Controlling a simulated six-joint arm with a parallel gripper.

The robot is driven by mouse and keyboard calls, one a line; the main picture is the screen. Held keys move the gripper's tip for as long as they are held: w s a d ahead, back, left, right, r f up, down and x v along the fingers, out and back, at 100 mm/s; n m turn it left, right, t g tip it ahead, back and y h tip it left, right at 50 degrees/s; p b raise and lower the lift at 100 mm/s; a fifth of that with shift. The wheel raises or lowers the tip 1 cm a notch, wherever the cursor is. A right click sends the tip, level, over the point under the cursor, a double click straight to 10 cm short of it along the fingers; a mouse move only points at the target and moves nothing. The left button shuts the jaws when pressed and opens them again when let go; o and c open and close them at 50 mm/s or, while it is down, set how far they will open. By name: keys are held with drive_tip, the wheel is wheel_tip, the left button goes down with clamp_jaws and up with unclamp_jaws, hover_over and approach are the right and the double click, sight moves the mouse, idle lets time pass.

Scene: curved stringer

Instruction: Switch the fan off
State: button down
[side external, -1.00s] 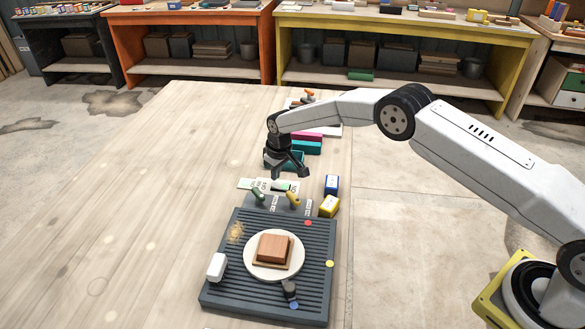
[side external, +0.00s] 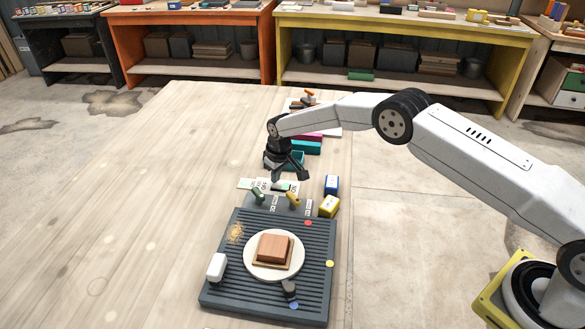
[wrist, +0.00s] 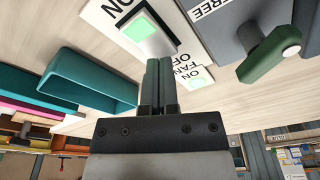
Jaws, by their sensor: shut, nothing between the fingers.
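The fan switch is a light green rocker (wrist: 140,28) on a white plate (wrist: 108,14) lettered ON, FAN and OFF, shown upside down in the wrist view. A smaller green patch (wrist: 199,78) shows beside the lettering. In the side view a small green rocker (side external: 280,186) sits on the white labels behind the grey ridged board. My gripper (wrist: 159,62) is shut and empty, its two fingers side by side. The fingertips overlap the near edge of the switch in the wrist view; I cannot tell whether they touch. In the side view my gripper (side external: 287,175) is just above the labels.
A green lever (wrist: 271,54) on a grey mount marked FREE is close on the right. A teal tray (wrist: 88,80) is on the left. The ridged board (side external: 222,268) holds a round plate (side external: 253,262) with a brown block (side external: 273,247). Blue and yellow boxes (side external: 330,205) stand beside.

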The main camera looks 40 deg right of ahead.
sight(279, 185)
drive_tip(key=shift+f, duration=0.55)
idle(0.4)
drive_tip(key=shift+r, duration=3.5)
drive_tip(key=shift+r, duration=0.1)
drive_tip(key=s+d+r+m, duration=0.1)
drive_tip(key=s+d+r, duration=0.2)
drive_tip(key=s+r, duration=0.35)
drive_tip(key=s+d+r+m, duration=0.1)
drive_tip(key=s+d+r, duration=0.1)
drive_tip(key=s, duration=1.2)
drive_tip(key=s+d+r+m, duration=0.1)
drive_tip(key=s+d, duration=0.2)
drive_tip(key=s, duration=1.2)
drive_tip(key=shift+s+r+t, duration=0.15)
drive_tip(key=shift+r+t, duration=0.2)
drive_tip(key=shift+t, duration=0.05)
